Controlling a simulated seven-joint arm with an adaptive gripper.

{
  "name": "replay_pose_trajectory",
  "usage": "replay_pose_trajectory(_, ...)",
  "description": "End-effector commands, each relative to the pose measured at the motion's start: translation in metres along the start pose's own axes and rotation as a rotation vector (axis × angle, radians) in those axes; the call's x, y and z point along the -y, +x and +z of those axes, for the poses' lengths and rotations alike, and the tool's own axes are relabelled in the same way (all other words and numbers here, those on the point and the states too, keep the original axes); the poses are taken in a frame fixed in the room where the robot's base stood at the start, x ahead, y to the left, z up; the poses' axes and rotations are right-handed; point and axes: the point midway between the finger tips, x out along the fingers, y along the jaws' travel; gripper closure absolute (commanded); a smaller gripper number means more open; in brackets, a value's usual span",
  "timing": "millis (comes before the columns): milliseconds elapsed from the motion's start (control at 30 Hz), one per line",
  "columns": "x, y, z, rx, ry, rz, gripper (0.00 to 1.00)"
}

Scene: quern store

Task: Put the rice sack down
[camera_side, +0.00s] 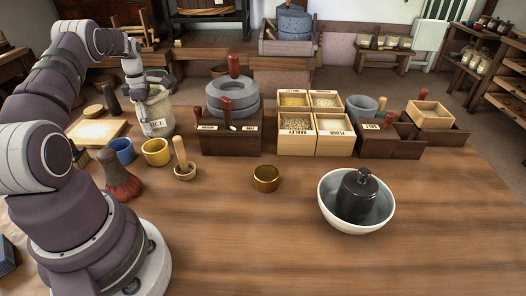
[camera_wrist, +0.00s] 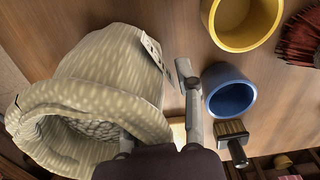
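The rice sack (camera_side: 155,113), pale woven cloth with a rolled rim and a RICE label, is upright at the left of the wooden table. I cannot tell whether its base touches the table. It fills the left of the wrist view (camera_wrist: 105,68), its open mouth facing the camera. My gripper (camera_side: 139,84) is at the sack's top. In the wrist view my gripper (camera_wrist: 155,105) has one finger at the rim, partly hidden by the sack, and the other along its outside near the label. Whether the fingers press on the cloth is unclear.
A blue mug (camera_side: 122,151), a yellow mug (camera_side: 157,152) and a red brush (camera_side: 122,180) stand close in front of the sack. A board (camera_side: 97,133) lies to its left. A quern (camera_side: 232,97) stands to the right. The table's right front is clear beside a white bowl (camera_side: 332,216).

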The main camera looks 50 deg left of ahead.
Motion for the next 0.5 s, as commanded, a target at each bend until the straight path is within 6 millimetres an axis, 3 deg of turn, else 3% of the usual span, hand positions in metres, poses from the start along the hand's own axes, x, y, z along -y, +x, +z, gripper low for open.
replay_pose_trajectory(167, -0.001, -0.014, 0.000, 0.000, 0.000, 0.003, 0.67)
replay_pose_trajectory(500, -0.001, -0.091, 0.000, -0.001, -0.001, 0.007, 0.67)
